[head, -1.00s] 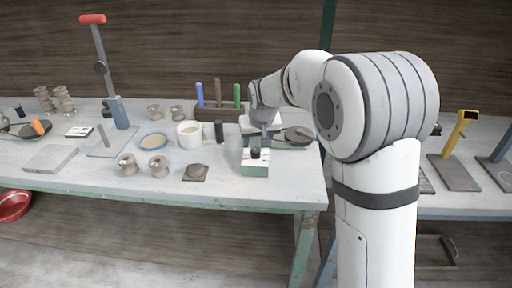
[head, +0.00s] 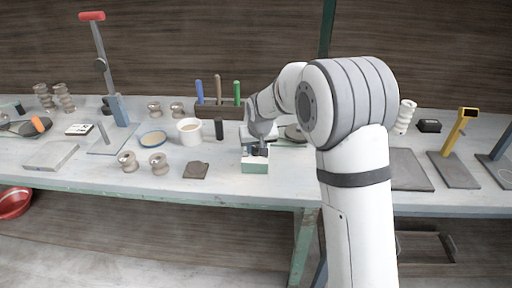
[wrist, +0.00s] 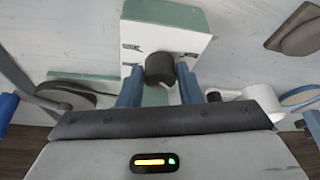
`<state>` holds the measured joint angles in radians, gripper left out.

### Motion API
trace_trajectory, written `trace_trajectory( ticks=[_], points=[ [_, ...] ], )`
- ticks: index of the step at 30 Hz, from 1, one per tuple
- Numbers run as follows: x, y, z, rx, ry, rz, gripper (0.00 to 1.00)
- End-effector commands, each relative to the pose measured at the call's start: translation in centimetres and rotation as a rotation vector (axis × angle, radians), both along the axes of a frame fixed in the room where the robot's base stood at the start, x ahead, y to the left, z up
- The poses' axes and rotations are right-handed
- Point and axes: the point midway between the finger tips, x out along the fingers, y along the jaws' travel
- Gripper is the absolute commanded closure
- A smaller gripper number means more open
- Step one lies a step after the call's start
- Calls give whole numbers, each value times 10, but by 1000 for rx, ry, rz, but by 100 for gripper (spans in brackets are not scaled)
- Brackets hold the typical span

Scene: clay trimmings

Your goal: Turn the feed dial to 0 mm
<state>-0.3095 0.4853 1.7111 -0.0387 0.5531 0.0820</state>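The feed dial is a dark round knob (wrist: 160,68) on the top of a white and green box (wrist: 188,20). In the head view the box (head: 255,167) stands near the front edge of the bench, with my gripper (head: 258,148) low over it, hiding most of the dial. In the wrist view my gripper (wrist: 159,72) is open, with one blue finger on each side of the knob. A narrow gap seems to show beside each finger. Small dark markings lie on the box's white face, too small to read.
A white cup (head: 190,132), a dark cylinder (head: 219,129) and a flat brown piece (head: 196,171) stand left of the box. A tool rack (head: 218,110) with several handles is behind. Bare bench top (head: 300,185) lies right of the box.

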Motion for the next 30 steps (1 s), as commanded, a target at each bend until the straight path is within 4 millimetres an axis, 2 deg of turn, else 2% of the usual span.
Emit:
trace_trajectory(
  ticks=[1, 9, 20, 30],
  points=[
    [0, 0, 0, 0, 0, 0, 72],
    [0, 0, 0, 0, 0, 0, 92],
    [0, -1, -1, 1, 0, 75, 92],
    [2, -3, -4, 2, -2, 333, 92]
  ],
)
